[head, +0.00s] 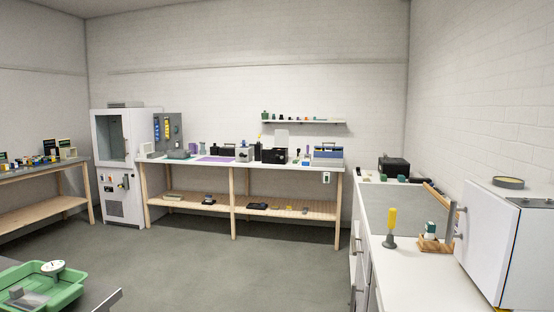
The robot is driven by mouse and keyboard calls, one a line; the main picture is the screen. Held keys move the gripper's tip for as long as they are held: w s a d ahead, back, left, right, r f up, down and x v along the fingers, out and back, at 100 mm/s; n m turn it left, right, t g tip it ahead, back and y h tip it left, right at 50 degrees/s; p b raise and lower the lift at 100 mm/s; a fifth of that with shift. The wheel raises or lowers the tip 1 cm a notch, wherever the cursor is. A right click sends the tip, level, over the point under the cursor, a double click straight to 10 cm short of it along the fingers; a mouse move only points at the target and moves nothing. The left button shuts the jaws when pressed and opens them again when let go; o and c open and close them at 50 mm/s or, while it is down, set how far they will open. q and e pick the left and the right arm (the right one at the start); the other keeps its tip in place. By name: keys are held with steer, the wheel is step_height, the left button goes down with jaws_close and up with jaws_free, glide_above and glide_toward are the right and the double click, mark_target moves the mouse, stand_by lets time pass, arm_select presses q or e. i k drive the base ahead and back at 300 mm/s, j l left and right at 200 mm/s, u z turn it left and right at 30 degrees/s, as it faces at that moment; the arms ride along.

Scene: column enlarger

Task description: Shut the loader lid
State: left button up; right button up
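I cannot make out for sure which thing is the loader or its lid from this distance. A black boxy device (394,166) sits at the far end of the right counter. Neither of my grippers is in view.
A white cabinet machine (122,205) stands left of the workbench. The right counter (395,275) holds a yellow-handled tool (391,226) and a white box (495,245). A green tray (65,292) is at front left. The grey floor (215,275) between is clear.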

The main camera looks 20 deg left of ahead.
mark_target(282, 137)
steer(key=i+j+u, duration=0.6)
steer(key=i, duration=0.25)
steer(key=i+u, duration=0.1)
steer(key=i, duration=0.7)
steer(key=i+j+u, duration=0.15)
steer(key=i, duration=0.7)
steer(key=i+l+u, duration=0.1)
steer(key=i, duration=0.7)
steer(key=i+l+u, duration=0.1)
steer(key=i, duration=0.7)
steer(key=i+j+z, duration=0.15)
steer(key=i+z, duration=0.2)
steer(key=i, duration=0.15)
steer(key=i+j+z, duration=0.3)
steer(key=i, duration=0.2)
